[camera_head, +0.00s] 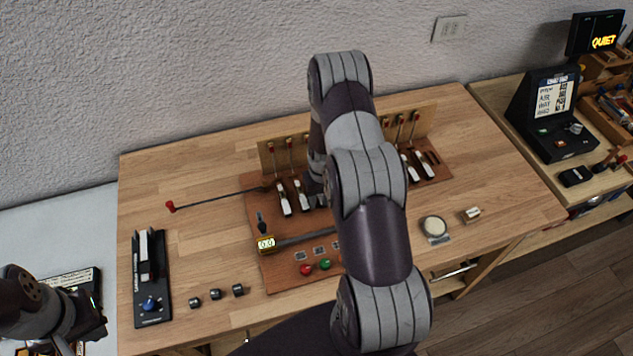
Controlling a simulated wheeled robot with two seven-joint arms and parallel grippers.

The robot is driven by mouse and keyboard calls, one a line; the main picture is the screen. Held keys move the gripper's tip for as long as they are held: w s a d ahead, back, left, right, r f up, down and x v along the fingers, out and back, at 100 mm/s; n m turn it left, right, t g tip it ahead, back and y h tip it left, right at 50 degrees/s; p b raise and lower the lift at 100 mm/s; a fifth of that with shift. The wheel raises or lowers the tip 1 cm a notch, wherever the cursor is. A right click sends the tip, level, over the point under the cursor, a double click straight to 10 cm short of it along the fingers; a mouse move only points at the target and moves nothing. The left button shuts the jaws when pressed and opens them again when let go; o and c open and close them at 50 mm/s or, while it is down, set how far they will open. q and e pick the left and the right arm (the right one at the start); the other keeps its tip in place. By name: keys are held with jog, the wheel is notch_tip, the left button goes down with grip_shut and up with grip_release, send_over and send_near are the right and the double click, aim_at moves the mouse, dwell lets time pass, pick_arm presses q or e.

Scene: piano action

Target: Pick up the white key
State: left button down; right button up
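A brown piano action board (282,275) lies on the wooden bench. White key pieces stand on it, one at its left (283,199), one beside that (301,195), and more at its right (425,166). Another white strip, like a key, sits upright in a black stand (151,290) at the bench's left. My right arm crosses the middle of the view and covers the board's centre. My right gripper (318,187) is mostly hidden behind that arm, close to the left white keys; contact cannot be told. My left gripper (78,328) is at the lower left edge, away from the board.
A rod with a red knob (170,206) sticks out left of the board. A round tin (434,228) and small block (471,214) lie right. A black display device (545,105) stands on the right bench. The bench's left back is clear.

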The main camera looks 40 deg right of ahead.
jog(key=shift+d+f, duration=0.15)
jog(key=shift+f, duration=0.05)
jog(key=shift+a, duration=0.2)
grip_shut()
jog(key=shift+d, duration=0.1)
